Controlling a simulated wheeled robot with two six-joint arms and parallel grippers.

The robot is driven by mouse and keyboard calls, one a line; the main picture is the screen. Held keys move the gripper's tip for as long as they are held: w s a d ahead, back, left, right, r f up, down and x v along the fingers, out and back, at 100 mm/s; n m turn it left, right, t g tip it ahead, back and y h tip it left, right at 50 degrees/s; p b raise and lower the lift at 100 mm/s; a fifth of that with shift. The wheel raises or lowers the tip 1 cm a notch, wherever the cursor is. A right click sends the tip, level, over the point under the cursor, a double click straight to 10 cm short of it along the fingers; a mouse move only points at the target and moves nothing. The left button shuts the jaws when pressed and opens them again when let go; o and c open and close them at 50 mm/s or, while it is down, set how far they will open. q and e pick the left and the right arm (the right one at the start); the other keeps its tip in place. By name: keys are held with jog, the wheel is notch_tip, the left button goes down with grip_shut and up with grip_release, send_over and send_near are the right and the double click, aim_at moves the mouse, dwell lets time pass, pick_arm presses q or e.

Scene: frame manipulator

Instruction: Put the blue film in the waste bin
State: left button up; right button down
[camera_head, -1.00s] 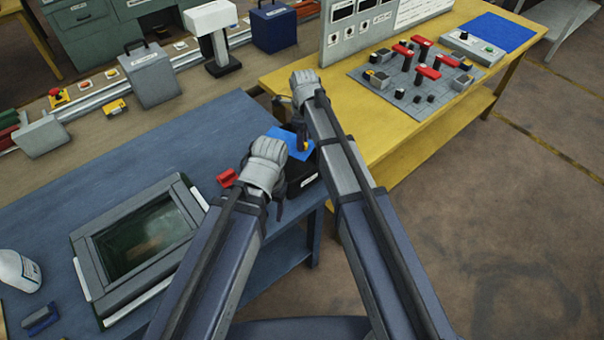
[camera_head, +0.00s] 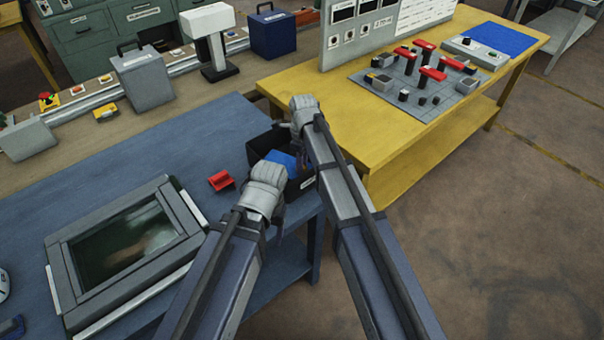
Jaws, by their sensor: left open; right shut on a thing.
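The blue film (camera_head: 281,159) shows at the mouth of the black waste bin (camera_head: 256,149), partly hidden behind my two grippers. I cannot tell how deep in the bin it hangs. The bin stands at the right edge of the blue table, with a white label on its front. My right gripper (camera_head: 300,154) is over the bin and shut on the film; its fingertips are mostly hidden. My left gripper (camera_head: 281,208) is open at the near side of the bin, apart from the film as far as I can see.
A grey frame with a dark glass panel (camera_head: 125,242) lies on the blue table (camera_head: 165,150). A small red piece (camera_head: 221,181) lies between it and the bin. The yellow table (camera_head: 385,155) with a grey board of red-handled parts stands at right. The blue table's back is clear.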

pick_arm(q)
jog(key=shift+f+b, duration=0.4)
jog(key=shift+f, duration=0.55)
pick_arm(e)
jog(key=shift+f, duration=0.9)
pick_arm(q)
jog(key=shift+f, duration=0.1)
pick_arm(e)
jog(key=shift+f, duration=0.15)
jog(key=c, duration=0.8)
grip_release()
pick_arm(q)
notch_tip(320, 180, up, 12)
jog(key=p, duration=1.2)
pick_arm(e)
notch_tip(320, 180, up, 12)
jog(key=shift+r, duration=0.2)
jog(key=shift+s+d, duration=0.1)
